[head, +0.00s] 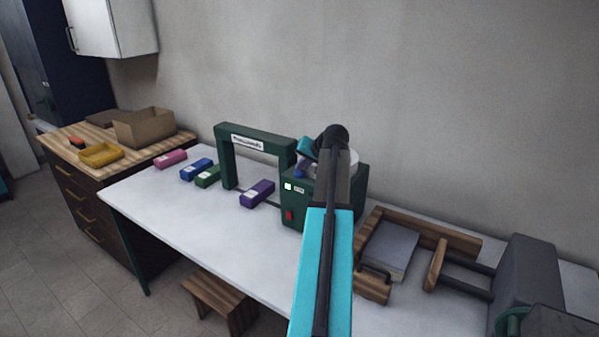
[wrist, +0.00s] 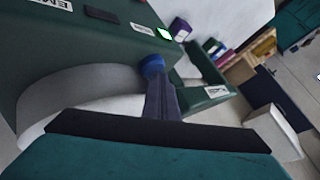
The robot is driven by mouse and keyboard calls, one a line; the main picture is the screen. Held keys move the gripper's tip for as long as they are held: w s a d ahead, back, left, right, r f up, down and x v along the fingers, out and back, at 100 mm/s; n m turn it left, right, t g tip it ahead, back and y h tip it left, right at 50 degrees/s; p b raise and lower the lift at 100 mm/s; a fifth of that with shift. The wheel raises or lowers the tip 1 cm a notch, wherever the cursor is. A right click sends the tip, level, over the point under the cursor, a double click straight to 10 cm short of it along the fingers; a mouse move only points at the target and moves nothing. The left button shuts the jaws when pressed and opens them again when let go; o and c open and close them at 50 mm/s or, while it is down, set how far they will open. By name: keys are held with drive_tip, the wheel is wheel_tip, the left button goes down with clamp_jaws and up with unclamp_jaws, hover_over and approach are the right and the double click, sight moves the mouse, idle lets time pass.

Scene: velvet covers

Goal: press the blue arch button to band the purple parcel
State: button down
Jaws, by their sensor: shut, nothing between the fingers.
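The blue arch button (wrist: 152,66) sits on top of the green control box and also shows in the head view as a small blue spot (head: 299,174). My gripper (wrist: 158,82) is shut and empty, its tips right at the button. Whether they touch it or press it down, I cannot tell. In the head view my gripper (head: 305,151) is above the box, partly hidden by my arm. The purple parcel (head: 257,193) lies on the white table at the foot of the green arch (head: 235,128). No band is clearly visible on it.
The green control box (head: 306,205) has a lit lamp and a red switch. Pink (head: 171,159), blue (head: 197,168) and green (head: 208,177) parcels lie to the left. A wooden fixture (head: 433,265) stands right. The table front is clear.

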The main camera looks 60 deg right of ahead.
sight(301, 173)
drive_tip(key=shift+r+p, duration=0.45)
drive_tip(key=shift+r, duration=0.45)
drive_tip(key=shift+r+p, duration=1.3)
drive_tip(key=shift+r, duration=1.2)
